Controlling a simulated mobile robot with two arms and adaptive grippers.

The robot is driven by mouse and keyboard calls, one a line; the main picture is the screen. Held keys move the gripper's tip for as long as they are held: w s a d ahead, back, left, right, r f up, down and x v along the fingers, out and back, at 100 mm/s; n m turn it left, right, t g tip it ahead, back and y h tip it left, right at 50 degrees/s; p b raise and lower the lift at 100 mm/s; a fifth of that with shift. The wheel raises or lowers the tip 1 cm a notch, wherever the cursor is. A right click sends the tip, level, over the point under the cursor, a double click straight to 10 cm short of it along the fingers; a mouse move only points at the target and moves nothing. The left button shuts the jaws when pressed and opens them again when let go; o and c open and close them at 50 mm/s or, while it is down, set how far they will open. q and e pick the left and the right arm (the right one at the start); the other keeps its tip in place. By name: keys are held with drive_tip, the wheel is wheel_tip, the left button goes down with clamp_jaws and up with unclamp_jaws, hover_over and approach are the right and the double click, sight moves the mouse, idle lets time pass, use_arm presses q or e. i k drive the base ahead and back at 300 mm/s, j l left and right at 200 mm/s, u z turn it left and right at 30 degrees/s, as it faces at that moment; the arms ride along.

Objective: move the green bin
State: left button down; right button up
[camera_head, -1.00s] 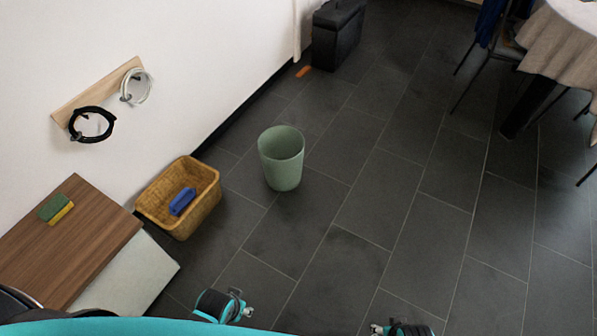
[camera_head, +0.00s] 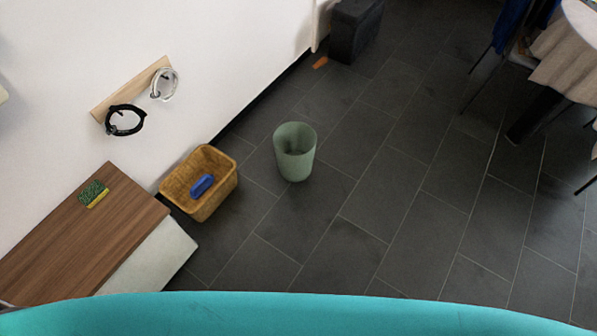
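The green bin (camera_head: 296,163) is a pale green, open-topped bucket. It stands upright on the dark tiled floor, a little right of the wicker basket and apart from it. Its inside looks empty, though the bottom is in shadow. Neither of my grippers shows now; the teal edge of my own body fills the bottom of the view.
A wicker basket (camera_head: 171,190) holding a blue object (camera_head: 201,186) stands left of the bin. A black box (camera_head: 353,32) stands by the wall. A table (camera_head: 570,60) is upper right. Floor right of the bin is clear.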

sight(294, 142)
drive_tip(key=i+l+u, duration=0.15)
drive_tip(key=l, duration=0.15)
drive_tip(key=i+l+u, duration=0.35)
drive_tip(key=l, duration=0.3)
drive_tip(key=l+u, duration=0.15)
drive_tip(key=l, duration=0.15)
drive_tip(key=i+l, duration=0.05)
